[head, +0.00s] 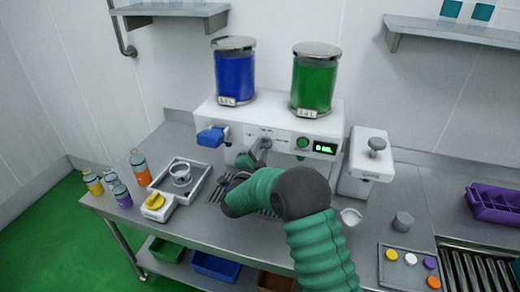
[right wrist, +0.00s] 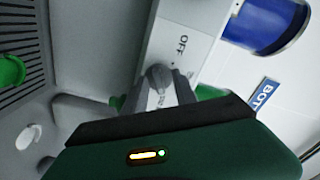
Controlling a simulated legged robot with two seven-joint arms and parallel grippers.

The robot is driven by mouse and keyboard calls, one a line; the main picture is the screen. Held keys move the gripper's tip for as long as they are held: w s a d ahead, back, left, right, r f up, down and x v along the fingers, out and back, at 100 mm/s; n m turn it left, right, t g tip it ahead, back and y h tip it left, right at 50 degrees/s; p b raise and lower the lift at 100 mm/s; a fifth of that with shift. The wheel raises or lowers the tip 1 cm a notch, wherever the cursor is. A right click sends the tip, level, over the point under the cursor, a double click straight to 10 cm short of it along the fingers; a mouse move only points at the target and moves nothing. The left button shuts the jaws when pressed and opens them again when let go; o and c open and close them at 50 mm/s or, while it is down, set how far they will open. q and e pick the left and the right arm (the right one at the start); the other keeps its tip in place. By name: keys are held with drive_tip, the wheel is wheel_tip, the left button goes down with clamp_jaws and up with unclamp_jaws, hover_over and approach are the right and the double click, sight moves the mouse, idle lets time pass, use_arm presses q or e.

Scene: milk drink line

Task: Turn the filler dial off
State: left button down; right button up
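The white filler machine (head: 222,112) stands on the counter against the wall, with a blue tank and a green tank on top. Its grey filler dial (head: 264,144) is on the front panel, and the dial (right wrist: 158,76) also shows in the right wrist view, below the word OFF. My right gripper (right wrist: 159,88) has a finger on each side of the dial, close against it, and looks shut on it. In the head view my right gripper (head: 246,158) is at the panel, partly hidden by my green arm. The dial's exact pointing is unclear. My left gripper is not in view.
A white capping device (head: 368,160) stands further right. Several bottles (head: 139,168) and a tray with a ring (head: 181,174) are at left.

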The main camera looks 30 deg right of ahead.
drive_tip(key=shift+d+f, duration=0.15)
drive_tip(key=shift+d, duration=0.4)
drive_tip(key=shift+c, duration=3.5)
drive_tip(key=shift+a+f, duration=0.1)
drive_tip(key=shift+a, duration=0.25)
clamp_jaws()
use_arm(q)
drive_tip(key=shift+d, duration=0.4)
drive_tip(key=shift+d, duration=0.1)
use_arm(e)
drive_tip(key=shift+d+f, duration=0.1)
